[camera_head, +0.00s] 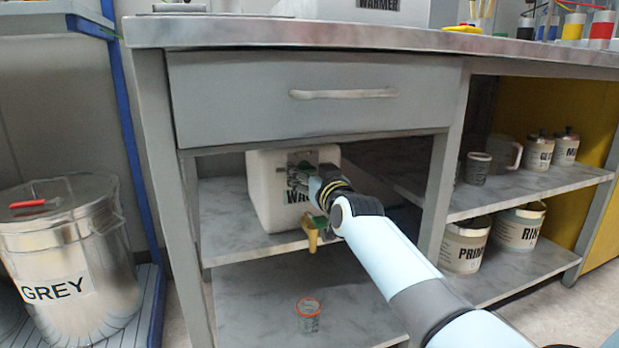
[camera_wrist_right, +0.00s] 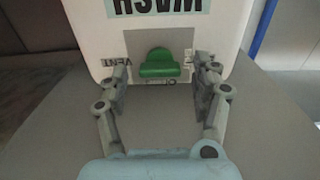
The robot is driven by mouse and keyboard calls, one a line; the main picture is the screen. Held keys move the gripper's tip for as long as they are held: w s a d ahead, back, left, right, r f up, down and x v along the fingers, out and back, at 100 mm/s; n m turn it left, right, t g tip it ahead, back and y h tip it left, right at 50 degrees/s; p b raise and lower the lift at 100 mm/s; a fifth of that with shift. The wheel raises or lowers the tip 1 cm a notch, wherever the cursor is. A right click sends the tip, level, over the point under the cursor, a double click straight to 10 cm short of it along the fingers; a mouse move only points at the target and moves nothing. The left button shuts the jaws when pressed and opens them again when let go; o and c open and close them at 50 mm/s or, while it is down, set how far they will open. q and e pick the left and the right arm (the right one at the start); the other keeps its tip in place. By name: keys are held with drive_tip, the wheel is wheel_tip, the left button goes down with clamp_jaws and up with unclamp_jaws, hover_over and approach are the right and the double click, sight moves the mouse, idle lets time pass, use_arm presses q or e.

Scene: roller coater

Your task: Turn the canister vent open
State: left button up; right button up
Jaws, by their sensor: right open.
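The white canister (camera_head: 268,195) stands on the upper shelf under the drawer. The green vent knob (camera_wrist_right: 159,64) sits on a grey plate marked "VENT" on the canister (camera_wrist_right: 85,30). My right gripper (camera_wrist_right: 165,75) is open, with one finger on each side of the knob and gaps between. In the head view my right gripper (camera_head: 300,174) is in front of the canister, its fingers hard to make out. My left gripper is not in view.
A brass tap (camera_head: 312,236) hangs at the shelf's front edge below my right wrist. The drawer (camera_head: 315,95) and worktop are close above. A glass jar with an orange rim (camera_head: 308,316) stands on the lower shelf. Cans (camera_head: 466,246) stand on the shelves at right.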

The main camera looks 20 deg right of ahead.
drive_tip(key=c, duration=1.2)
drive_tip(key=shift+o, duration=0.2)
